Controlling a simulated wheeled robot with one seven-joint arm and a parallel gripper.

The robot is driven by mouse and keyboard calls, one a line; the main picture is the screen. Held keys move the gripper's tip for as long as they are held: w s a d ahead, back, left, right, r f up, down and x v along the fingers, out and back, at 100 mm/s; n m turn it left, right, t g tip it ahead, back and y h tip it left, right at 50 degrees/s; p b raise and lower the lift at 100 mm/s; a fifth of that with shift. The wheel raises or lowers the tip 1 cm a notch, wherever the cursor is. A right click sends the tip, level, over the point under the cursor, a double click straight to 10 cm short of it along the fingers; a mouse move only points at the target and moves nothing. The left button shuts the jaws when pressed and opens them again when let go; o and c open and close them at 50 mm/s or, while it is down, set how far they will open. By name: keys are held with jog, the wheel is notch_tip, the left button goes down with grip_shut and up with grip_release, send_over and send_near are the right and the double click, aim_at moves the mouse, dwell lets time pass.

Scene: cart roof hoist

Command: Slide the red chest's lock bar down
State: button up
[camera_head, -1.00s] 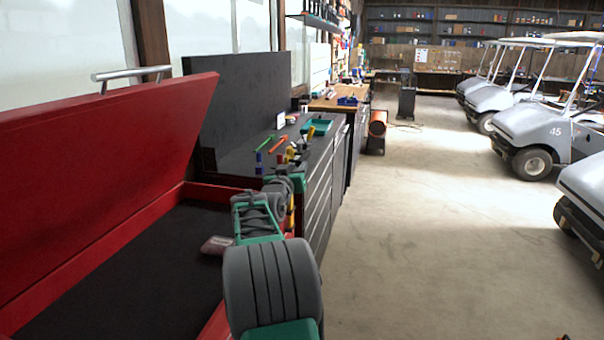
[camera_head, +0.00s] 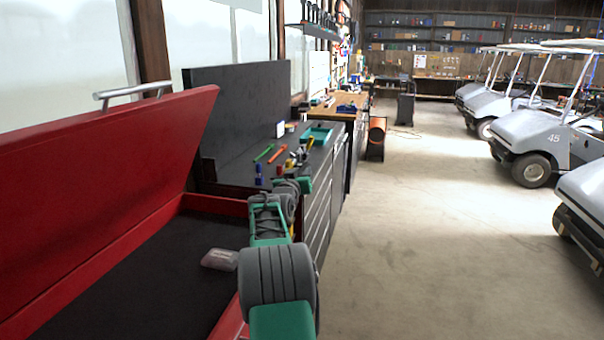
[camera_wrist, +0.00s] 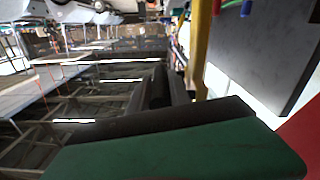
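The red chest (camera_head: 100,200) stands at the left in the head view, its lid raised and its dark inside showing. A narrow yellow strip (camera_head: 291,231) shows beside my arm at the chest's right side; a yellow bar (camera_wrist: 199,48) also shows in the wrist view. It may be the lock bar, but I cannot tell how far down it sits. In the wrist view, my gripper's dark fingers (camera_wrist: 168,88) are left of this bar, and contact is unclear. In the head view my arm hides much of the chest's right side. Whether the fingers are open is unclear.
A small greyish-red packet (camera_head: 220,259) lies inside the chest. Beyond it is a dark tool cabinet (camera_head: 318,215) with tools and a green tray (camera_head: 317,136) on top. Golf carts (camera_head: 535,140) stand at the right. The concrete floor between is clear.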

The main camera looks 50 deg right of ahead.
grip_shut()
dwell(1.1)
